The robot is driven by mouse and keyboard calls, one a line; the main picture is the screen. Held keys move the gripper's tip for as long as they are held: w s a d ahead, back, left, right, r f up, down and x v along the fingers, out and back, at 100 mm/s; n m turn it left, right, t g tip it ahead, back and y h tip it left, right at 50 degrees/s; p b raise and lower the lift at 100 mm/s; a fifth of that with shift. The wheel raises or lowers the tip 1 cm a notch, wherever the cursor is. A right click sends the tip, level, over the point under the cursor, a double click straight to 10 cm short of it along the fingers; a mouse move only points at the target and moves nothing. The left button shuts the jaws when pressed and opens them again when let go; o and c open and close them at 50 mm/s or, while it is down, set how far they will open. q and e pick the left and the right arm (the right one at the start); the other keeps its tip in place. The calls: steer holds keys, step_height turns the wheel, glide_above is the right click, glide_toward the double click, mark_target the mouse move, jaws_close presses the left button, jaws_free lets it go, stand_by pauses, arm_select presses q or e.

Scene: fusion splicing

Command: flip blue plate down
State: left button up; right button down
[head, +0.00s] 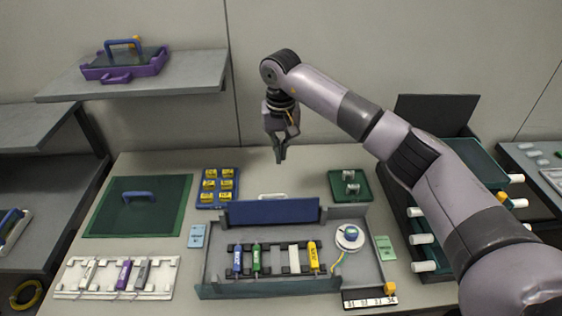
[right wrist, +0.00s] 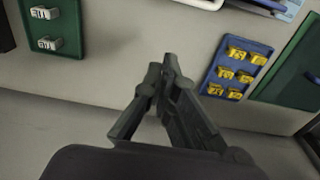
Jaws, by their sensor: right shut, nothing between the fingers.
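The blue plate (head: 272,211) stands raised along the back edge of the grey splicing tray (head: 215,262), its broad face toward me. My right gripper (head: 281,156) hangs well above and behind the plate, pointing down, clear of it and empty. Its fingers are closed together, which also shows in the right wrist view (right wrist: 165,72). A white handle-like bar (head: 272,196) shows just behind the plate's top edge. My left gripper is not in view.
Blue, green, white and yellow pieces lie in the tray, beside a round white spool (head: 349,237). Behind the tray are a blue holder with yellow blocks (head: 207,185) and a green tray (head: 337,181). A green mat (head: 105,220) lies left. The table's back middle is clear.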

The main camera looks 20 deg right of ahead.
mark_target(273, 208)
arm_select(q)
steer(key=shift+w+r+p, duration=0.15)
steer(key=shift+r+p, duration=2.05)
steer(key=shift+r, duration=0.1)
arm_select(e)
steer(key=s+f, duration=0.3)
steer(key=f, duration=0.4)
steer(key=shift+s+a+f, duration=0.2)
steer(key=shift+a+f, duration=0.05)
steer(key=shift+a, duration=0.2)
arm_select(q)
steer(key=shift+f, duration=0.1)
